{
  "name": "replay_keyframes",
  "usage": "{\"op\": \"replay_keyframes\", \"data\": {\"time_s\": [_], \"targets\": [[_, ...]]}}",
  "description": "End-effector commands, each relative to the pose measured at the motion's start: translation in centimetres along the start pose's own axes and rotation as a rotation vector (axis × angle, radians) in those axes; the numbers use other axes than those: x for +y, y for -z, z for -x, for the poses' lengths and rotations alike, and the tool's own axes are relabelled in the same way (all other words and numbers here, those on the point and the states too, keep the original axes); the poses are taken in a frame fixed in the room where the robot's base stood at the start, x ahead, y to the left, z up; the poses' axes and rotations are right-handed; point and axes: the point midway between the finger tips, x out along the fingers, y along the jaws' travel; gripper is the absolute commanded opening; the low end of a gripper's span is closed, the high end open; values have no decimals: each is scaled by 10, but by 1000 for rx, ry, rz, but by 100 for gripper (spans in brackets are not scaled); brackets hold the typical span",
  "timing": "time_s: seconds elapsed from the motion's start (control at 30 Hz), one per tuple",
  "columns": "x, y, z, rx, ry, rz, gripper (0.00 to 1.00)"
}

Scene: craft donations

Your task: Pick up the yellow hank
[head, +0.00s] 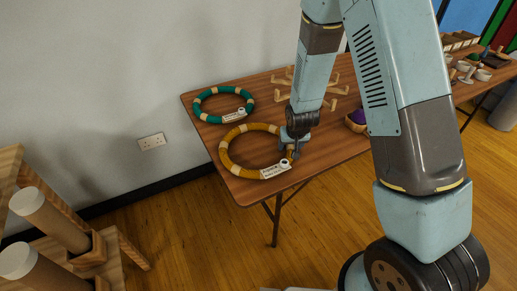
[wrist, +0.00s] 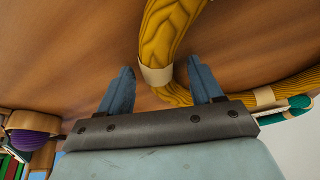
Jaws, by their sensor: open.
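The yellow hank (head: 230,162) is a ring with pale bands and a white tag (head: 275,169), lying on the wooden table near its front left corner. My gripper (head: 292,152) is at the ring's right side in the head view, pointing down. In the wrist view, my open gripper (wrist: 160,65) has one finger on each side of a section of the yellow hank (wrist: 172,30), near a pale band. The right finger hides part of the hank. I cannot tell how far the fingertips are above the tabletop.
A teal hank (head: 212,92) with a tag lies behind the yellow one. Wooden pegs (head: 339,91) and a bowl with something purple (head: 356,117) are farther right on the table (head: 185,102). A wooden rack with cardboard tubes (head: 48,217) stands at the left.

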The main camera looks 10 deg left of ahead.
Motion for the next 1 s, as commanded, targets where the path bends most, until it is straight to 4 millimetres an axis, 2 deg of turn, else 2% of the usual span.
{"op": "replay_keyframes", "data": {"time_s": [0.13,0.77,1.0], "targets": [[0,0,0,0,0,0,65],[0,0,0,0,0,-1,5],[1,0,0,0,0,-1,3]]}}
